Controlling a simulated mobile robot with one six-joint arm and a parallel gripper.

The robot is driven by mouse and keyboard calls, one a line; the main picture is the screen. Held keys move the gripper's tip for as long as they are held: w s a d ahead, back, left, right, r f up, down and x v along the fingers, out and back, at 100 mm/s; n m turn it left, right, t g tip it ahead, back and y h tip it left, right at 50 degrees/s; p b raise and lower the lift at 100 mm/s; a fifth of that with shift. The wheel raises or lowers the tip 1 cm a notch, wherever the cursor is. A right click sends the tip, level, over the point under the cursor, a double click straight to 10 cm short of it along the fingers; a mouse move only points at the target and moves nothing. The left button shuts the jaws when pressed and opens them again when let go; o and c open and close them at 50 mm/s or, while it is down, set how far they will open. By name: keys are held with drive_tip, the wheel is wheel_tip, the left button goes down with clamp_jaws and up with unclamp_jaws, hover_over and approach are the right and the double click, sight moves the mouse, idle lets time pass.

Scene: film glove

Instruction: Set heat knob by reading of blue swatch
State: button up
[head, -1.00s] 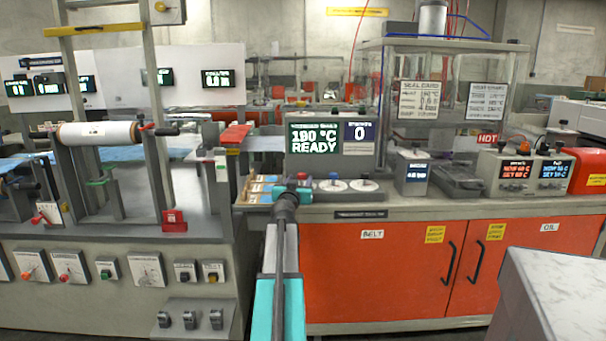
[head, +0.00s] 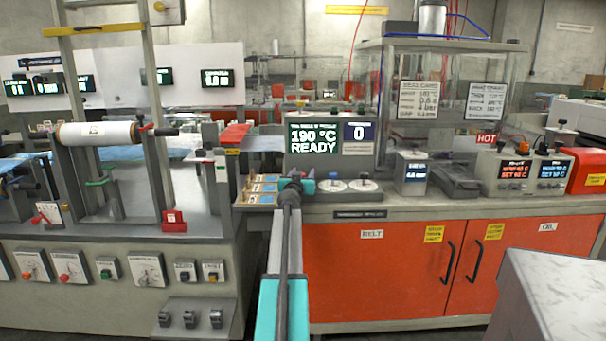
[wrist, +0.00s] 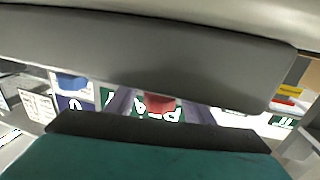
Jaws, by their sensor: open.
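My gripper (head: 296,186) is open at the front of the bench, by the left end of a row of small dials. In the wrist view, the open jaws (wrist: 160,112) span the frame, with a red knob (wrist: 159,102) showing in the gap between them. I cannot tell whether they touch it. A blue knob (head: 333,177) on a white dial stands just right of the gripper; it also shows in the wrist view (wrist: 70,82). The knob labels are too small to read. A green display (head: 314,138) behind reads 190 °C READY.
A tray of small samples (head: 258,199) lies left of the gripper. A third dial (head: 364,185) stands further right, then a small grey meter (head: 411,173). A dark blue display (head: 359,132) reads 0. A grey marbled surface (head: 555,295) fills the lower right.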

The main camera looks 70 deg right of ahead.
drive_tip(key=shift+d, duration=0.25)
drive_tip(key=c, duration=1.1)
drive_tip(key=shift+o, duration=0.3)
drive_tip(key=shift+w+r+p, duration=0.1)
drive_tip(key=shift+r+p, duration=0.05)
drive_tip(key=shift+p, duration=0.65)
drive_tip(key=t+p, duration=0.1)
drive_tip(key=p, duration=0.2)
drive_tip(key=n+t+p, duration=0.1)
drive_tip(key=p, duration=0.2)
drive_tip(key=shift+w+n+y, duration=0.3)
drive_tip(key=t+p, duration=0.1)
drive_tip(key=p, duration=0.4)
drive_tip(key=n+t+p, duration=0.1)
drive_tip(key=p, duration=0.4)
drive_tip(key=shift+w+r+y, duration=0.2)
drive_tip(key=shift+w+y, duration=0.05)
drive_tip(key=shift+y, duration=0.15)
drive_tip(key=n+t+y+p, duration=0.1)
drive_tip(key=t+p, duration=0.1)
drive_tip(key=p, duration=0.8)
drive_tip(key=shift+w+a+n, duration=0.15)
drive_tip(key=shift+n, duration=0.25)
drive_tip(key=shift+a+f+t+p, duration=0.1)
drive_tip(key=shift+f+t+p, duration=0.25)
drive_tip(key=shift+p, duration=0.8)
